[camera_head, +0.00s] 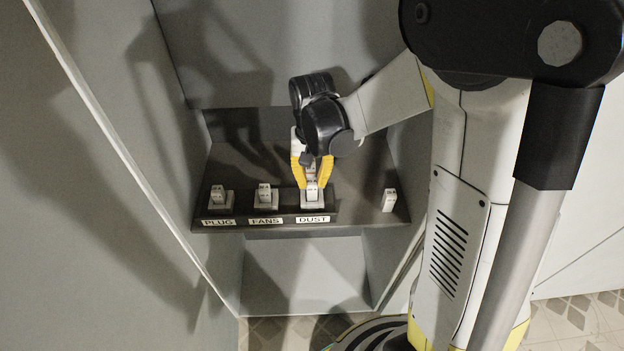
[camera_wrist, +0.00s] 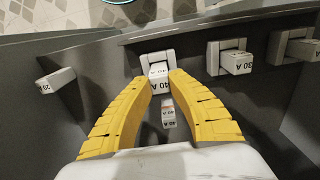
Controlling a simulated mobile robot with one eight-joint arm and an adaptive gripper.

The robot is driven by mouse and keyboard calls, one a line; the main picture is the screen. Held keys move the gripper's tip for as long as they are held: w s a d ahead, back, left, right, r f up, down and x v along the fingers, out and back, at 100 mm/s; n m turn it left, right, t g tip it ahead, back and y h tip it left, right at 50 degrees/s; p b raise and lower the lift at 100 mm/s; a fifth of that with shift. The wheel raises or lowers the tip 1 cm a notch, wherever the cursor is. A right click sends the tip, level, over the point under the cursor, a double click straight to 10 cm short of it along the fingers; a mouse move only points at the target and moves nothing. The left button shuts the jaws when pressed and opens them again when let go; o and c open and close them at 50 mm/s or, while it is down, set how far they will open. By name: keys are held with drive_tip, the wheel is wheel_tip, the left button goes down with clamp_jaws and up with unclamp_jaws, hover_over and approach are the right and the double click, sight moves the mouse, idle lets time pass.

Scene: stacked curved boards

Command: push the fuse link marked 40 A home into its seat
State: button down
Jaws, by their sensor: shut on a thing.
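The fuse link marked 40 A (camera_wrist: 158,72) stands in the light seat (camera_head: 313,205) behind the DUST label (camera_head: 313,219). My gripper (camera_head: 312,184) comes down on it from above. In the wrist view the yellow fingertips (camera_wrist: 161,79) are shut on the link's two sides. The link also shows between the fingers in the head view (camera_head: 311,193). How deep it sits in the seat I cannot tell. A second pale block marked 40 A (camera_wrist: 169,113) shows between the fingers, nearer the palm in the wrist view.
Links stand in the PLUG seat (camera_head: 218,194) and FANS seat (camera_head: 265,194) to the left; the FANS link is marked 30 A (camera_wrist: 238,64). A loose pale link (camera_head: 389,200) stands at the shelf's right. Grey cabinet walls (camera_head: 174,140) close in the dark shelf (camera_head: 353,208).

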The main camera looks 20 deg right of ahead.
drive_tip(key=shift+f+b, duration=0.6)
drive_tip(key=shift+f, duration=0.25)
drive_tip(key=c, duration=1.3)
unclamp_jaws()
drive_tip(key=shift+o, duration=0.2)
wheel_tip(320, 180, up, 12)
